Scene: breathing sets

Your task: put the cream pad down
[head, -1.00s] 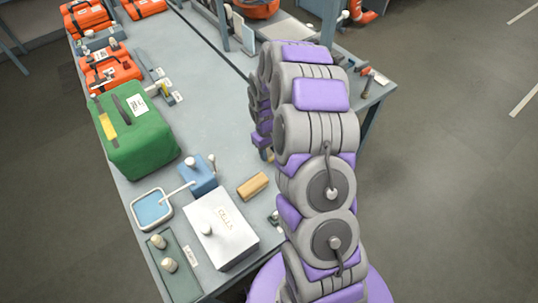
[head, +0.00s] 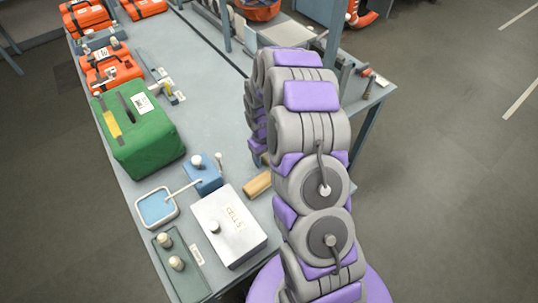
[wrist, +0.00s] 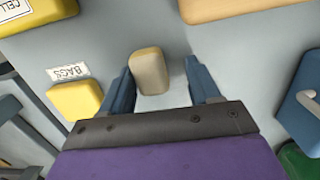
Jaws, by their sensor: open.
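The cream pad (wrist: 151,72) shows in the wrist view as a small rounded block on the grey surface. My gripper (wrist: 160,72) is open, with one blue finger on each side of the pad. A gap shows between the pad and the right finger, and a narrower one beside the left finger. The pad's near end lies close to the gripper's dark palm edge. In the head view my arm hides the gripper, and I cannot make out the pad there.
A yellow block (wrist: 75,101) lies left of my gripper beside a BAGS label (wrist: 68,73). A tan piece (wrist: 230,8) is at the top. In the head view, the bench holds a green bag (head: 145,140), a white box (head: 228,228) and a blue-lined tray (head: 157,208).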

